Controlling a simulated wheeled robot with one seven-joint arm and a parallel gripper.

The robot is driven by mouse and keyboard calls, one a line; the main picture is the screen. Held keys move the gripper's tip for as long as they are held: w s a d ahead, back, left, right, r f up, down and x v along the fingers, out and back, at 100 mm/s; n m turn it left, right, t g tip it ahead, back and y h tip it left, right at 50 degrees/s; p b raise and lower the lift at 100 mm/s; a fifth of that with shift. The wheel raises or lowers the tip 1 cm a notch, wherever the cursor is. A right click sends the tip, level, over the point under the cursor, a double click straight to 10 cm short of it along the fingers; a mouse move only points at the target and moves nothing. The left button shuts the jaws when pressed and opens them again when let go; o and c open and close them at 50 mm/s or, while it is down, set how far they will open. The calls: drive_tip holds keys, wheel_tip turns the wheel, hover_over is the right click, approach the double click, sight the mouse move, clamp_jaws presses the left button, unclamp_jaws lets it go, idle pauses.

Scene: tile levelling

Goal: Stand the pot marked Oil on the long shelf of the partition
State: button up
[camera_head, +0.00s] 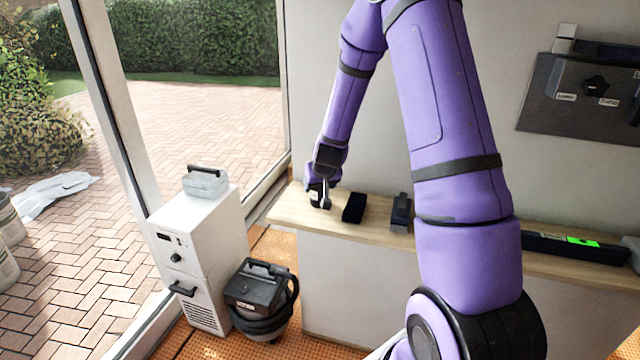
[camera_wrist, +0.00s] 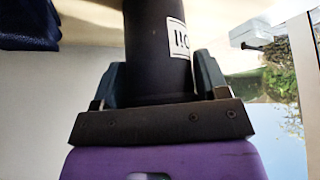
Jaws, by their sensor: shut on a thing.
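The pot marked Oil (camera_wrist: 152,45) is a dark cylinder with a white label. In the wrist view the label appears upside down, and the pot fills the space between the two fingers. My gripper (camera_head: 321,196) is shut on the pot at the left end of the long wooden shelf (camera_head: 285,212), which tops the low white partition (camera_head: 345,290). The gripper (camera_wrist: 160,82) also shows in the wrist view, its fingers on either side of the pot. The pot is at or just above the shelf; I cannot tell whether it touches. In the head view the gripper largely hides it.
A black block (camera_head: 354,207) and a dark grey tool (camera_head: 401,212) stand on the shelf, right of my gripper. A long black level with a green display (camera_head: 582,242) lies farther right. A white cabinet (camera_head: 195,260) and a black vacuum (camera_head: 260,292) stand on the floor at left.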

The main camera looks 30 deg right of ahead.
drive_tip(key=shift+f, duration=0.1)
drive_tip(key=o, duration=1)
drive_tip(key=shift+o, duration=0.2)
drive_tip(key=shift+s+r, duration=0.1)
drive_tip(key=shift+r, duration=0.25)
drive_tip(key=s+a+r+n+y, duration=0.1)
drive_tip(key=s+a+r, duration=0.6)
drive_tip(key=r, duration=0.4)
drive_tip(key=s+a+r+n+y, duration=0.15)
drive_tip(key=s+a+r, duration=0.25)
drive_tip(key=s+r, duration=0.6)
drive_tip(key=s+a+r, duration=0.2)
drive_tip(key=s+r, duration=0.1)
drive_tip(key=s, duration=0.5)
drive_tip(key=s+a+r+n+g, duration=0.1)
drive_tip(key=s+r, duration=0.3)
drive_tip(key=s, duration=0.5)
drive_tip(key=shift+s+a+r, duration=0.2)
drive_tip(key=shift+a+r, duration=0.1)
drive_tip(key=shift+a, duration=0.45)
drive_tip(key=shift+h, duration=0.25)
